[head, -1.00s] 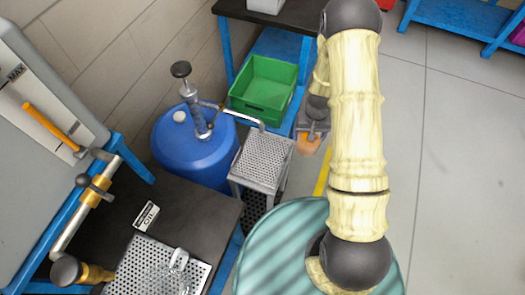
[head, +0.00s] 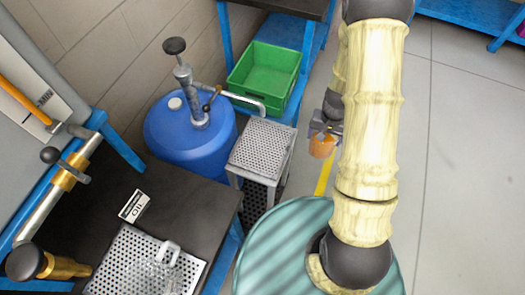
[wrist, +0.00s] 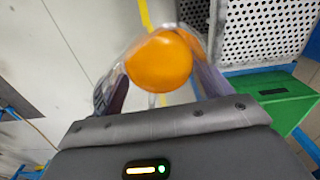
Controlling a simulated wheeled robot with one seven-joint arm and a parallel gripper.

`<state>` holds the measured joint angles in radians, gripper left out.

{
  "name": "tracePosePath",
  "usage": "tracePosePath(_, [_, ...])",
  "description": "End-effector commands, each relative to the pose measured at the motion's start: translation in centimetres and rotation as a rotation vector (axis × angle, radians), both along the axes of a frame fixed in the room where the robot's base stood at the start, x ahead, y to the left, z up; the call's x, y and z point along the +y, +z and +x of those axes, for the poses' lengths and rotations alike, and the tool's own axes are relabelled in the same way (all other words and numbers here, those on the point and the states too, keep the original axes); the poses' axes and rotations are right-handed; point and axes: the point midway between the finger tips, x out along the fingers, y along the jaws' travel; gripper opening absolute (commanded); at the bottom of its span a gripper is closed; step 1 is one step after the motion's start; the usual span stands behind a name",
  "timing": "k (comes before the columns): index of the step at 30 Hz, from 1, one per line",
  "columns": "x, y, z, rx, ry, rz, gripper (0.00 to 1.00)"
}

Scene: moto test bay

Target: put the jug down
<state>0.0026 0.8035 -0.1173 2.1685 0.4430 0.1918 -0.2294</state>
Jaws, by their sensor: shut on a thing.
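My gripper (head: 327,134) is shut on a clear jug with orange contents (head: 321,147). In the wrist view the orange contents (wrist: 160,62) show between the two fingers of my gripper (wrist: 160,84), and the jug's clear wall is faint and blurred around them. The jug is held in the air over the floor, to the right of a perforated metal stand (head: 262,148) and apart from it. The jug's base and handle cannot be made out. A second clear vessel with a handle (head: 168,254) stands on a perforated tray at the lower left.
The perforated tray (head: 128,250) lies on a dark bench (head: 195,205) with an OIL label (head: 134,206). A blue drum with a hand pump (head: 185,145) has its spout over the stand. A green crate (head: 264,76) is behind. Open floor (head: 465,180) lies to the right.

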Motion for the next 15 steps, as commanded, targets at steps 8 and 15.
tracePosePath(8, [-0.62, -0.61, -0.80, -0.003, -0.060, 0.001, 0.44])
tracePosePath(15, [-0.57, -0.53, -0.79, -0.003, -0.059, 0.001, 0.44])
